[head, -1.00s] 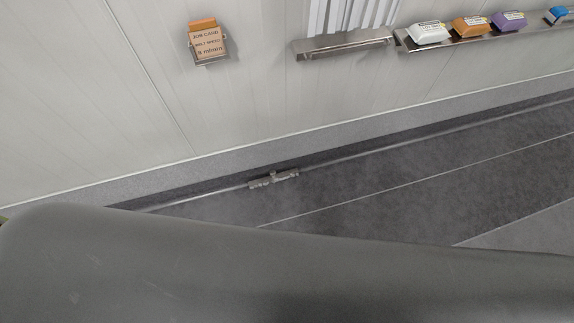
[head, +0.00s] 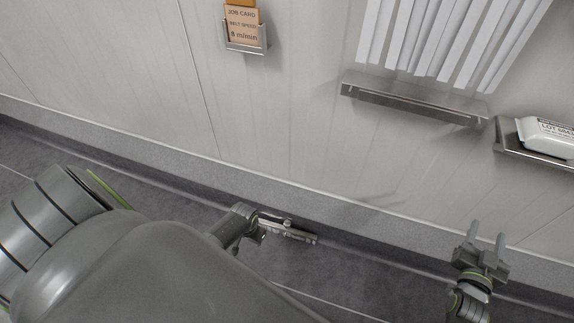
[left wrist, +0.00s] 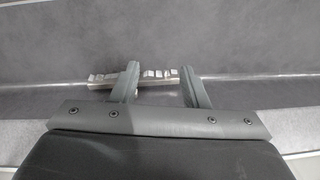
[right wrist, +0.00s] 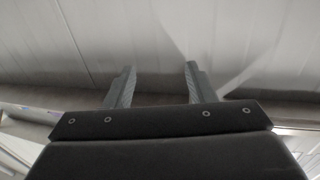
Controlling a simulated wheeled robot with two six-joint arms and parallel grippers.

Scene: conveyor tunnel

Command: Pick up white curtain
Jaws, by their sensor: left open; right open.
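The white curtain (head: 450,40) is a row of hanging white strips at the top right of the head view, with its upper part cut off by the frame. Its lower ends hang just above a metal ledge (head: 415,98) on the wall. My right gripper (head: 487,231) is open and empty, well below the curtain in the picture, with fingers pointing up. In the right wrist view its fingers (right wrist: 159,70) are apart before a pale panelled surface. My left gripper (left wrist: 160,70) is open above the dark floor.
A job card holder (head: 245,35) is on the wall left of the curtain. A white packet (head: 546,134) lies on a metal shelf (head: 530,158) at the right. A metal fitting (head: 300,236) lies low by the floor near my left gripper. The wall between is bare.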

